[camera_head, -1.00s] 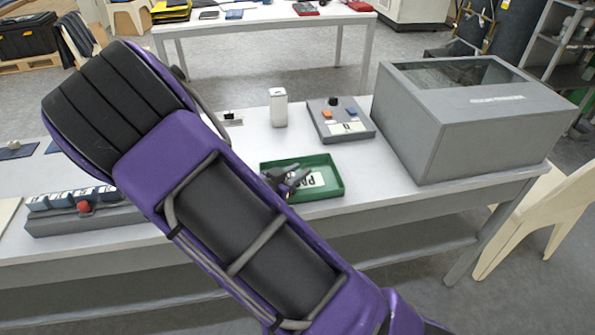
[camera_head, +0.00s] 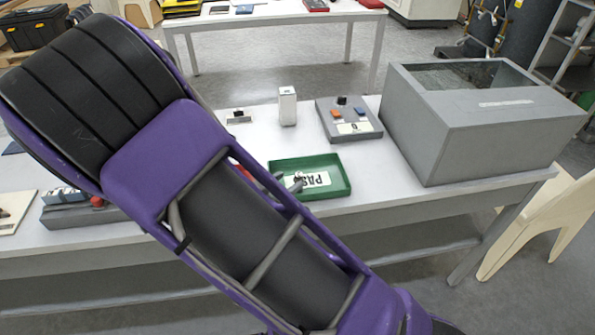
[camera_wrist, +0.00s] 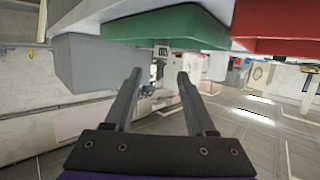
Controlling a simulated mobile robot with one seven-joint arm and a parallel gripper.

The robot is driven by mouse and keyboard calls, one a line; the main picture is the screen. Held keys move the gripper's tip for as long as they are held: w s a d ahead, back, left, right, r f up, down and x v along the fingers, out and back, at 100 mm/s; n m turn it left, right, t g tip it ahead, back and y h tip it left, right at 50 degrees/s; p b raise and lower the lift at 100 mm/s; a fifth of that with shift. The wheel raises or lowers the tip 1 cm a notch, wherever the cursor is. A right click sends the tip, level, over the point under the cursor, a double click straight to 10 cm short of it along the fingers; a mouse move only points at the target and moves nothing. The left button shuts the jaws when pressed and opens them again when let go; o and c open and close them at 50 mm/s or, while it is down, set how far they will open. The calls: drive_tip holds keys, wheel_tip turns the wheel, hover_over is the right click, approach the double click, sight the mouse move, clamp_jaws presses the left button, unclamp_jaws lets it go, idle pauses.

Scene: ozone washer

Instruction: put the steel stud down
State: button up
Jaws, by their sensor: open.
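The green tray (camera_head: 340,190) with a "PASS" label sits on the near table. A small grey metallic piece (camera_head: 297,184), probably the steel stud, shows at the tray's left side; its outline is too small to be sure. My gripper (camera_wrist: 159,75) is open in the wrist view, with nothing between its two fingers. The green tray's outer side (camera_wrist: 165,28) shows beyond the fingertips, at the top of that view. In the head view my purple arm hides most or all of my gripper.
A large grey box (camera_head: 460,130) with a window stands right of the tray. A grey control box (camera_head: 350,128) and a white canister (camera_head: 287,106) stand behind it. A red tray (camera_wrist: 275,20) sits beside the green one. My arm covers the table's left part.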

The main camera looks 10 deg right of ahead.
drive_tip(key=shift+v, duration=1.55)
